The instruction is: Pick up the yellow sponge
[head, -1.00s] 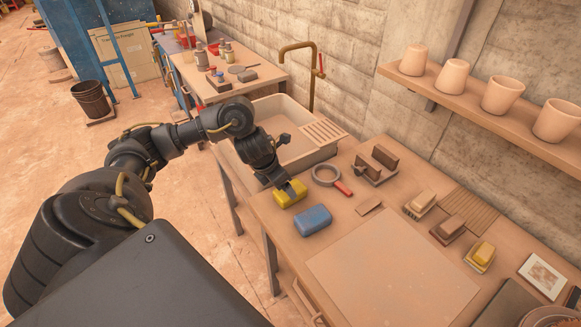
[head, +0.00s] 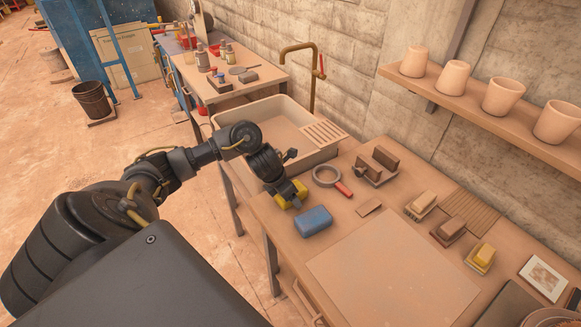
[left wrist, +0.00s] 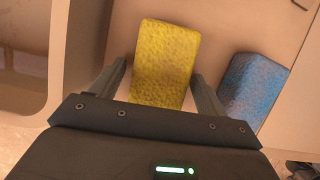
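The yellow sponge (head: 298,190) lies on the wooden table near its left edge, beside the sink, partly hidden by my left gripper in the head view. My left gripper (head: 288,196) is over the sponge, pointing down. In the left wrist view the sponge (left wrist: 162,62) lies between the two spread fingers of the gripper (left wrist: 160,85). A small gap shows near the left finger; the right finger is close to the sponge's edge, and contact cannot be told. My right gripper is not in view.
A blue sponge (head: 313,221) lies close in front of the yellow one, right of the gripper in the wrist view (left wrist: 252,88). A sink (head: 283,133) stands behind. A red-handled ring tool (head: 327,177) lies to the right. A pale board (head: 393,268) covers the table's front.

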